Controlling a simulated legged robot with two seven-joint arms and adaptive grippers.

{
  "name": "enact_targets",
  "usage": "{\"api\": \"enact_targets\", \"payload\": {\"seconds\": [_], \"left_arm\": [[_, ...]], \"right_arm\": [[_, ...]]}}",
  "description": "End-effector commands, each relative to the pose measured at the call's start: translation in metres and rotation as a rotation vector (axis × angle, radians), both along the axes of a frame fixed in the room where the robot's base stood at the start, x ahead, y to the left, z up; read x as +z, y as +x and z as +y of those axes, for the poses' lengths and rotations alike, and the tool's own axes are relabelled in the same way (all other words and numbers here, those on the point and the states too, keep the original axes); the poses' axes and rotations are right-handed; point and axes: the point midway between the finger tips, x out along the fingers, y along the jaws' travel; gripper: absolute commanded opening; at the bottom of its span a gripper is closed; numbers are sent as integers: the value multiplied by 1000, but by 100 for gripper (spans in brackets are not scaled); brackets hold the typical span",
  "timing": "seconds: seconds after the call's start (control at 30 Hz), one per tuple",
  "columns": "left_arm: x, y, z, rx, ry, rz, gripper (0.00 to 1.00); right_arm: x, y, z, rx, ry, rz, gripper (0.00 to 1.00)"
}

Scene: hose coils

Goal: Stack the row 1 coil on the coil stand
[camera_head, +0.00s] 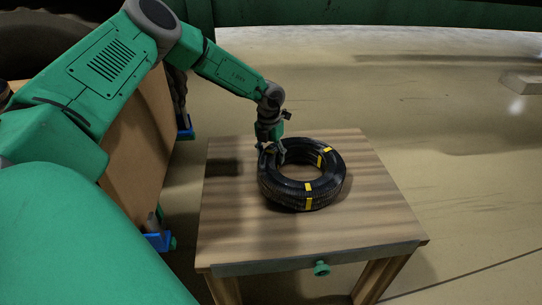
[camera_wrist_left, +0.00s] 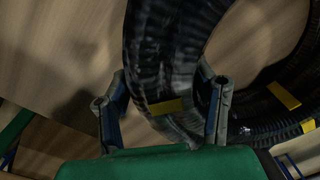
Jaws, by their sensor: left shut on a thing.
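A black coil of ribbed hose (camera_head: 327,188) with several yellow bands is on or just above a square wooden stand (camera_head: 238,228); I cannot tell whether it fully touches the top. My left gripper (camera_head: 271,153) is at the coil's left rim, coming from above, and is shut on it. In the left wrist view the two fingers of the left gripper (camera_wrist_left: 163,100) are on either side of the coil's ring (camera_wrist_left: 165,60), near a yellow band. The coil looks flat, with its open middle clear. My right gripper is not in view.
A brown board-like box (camera_head: 138,145) with blue brackets (camera_head: 158,241) stands left of the stand, under my left arm. A pale block (camera_head: 522,82) lies far right. The floor right of the stand is clear.

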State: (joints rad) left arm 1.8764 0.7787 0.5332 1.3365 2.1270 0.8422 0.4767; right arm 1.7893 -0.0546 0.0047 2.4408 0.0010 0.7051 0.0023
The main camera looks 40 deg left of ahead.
Motion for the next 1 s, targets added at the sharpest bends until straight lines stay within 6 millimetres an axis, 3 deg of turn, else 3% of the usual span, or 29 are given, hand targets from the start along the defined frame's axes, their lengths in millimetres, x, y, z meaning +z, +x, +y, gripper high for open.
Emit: {"api": "enact_targets", "payload": {"seconds": [0.43,0.47,0.5,1.0], "left_arm": [[-1,2,-1,1,-3,-6,0],[-1,2,-1,1,-3,-5,63],[-1,2,-1,1,-3,-5,77],[-4,0,1,0,0,2,77]], "right_arm": [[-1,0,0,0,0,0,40],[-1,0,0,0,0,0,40],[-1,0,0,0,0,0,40],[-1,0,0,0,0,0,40]]}}
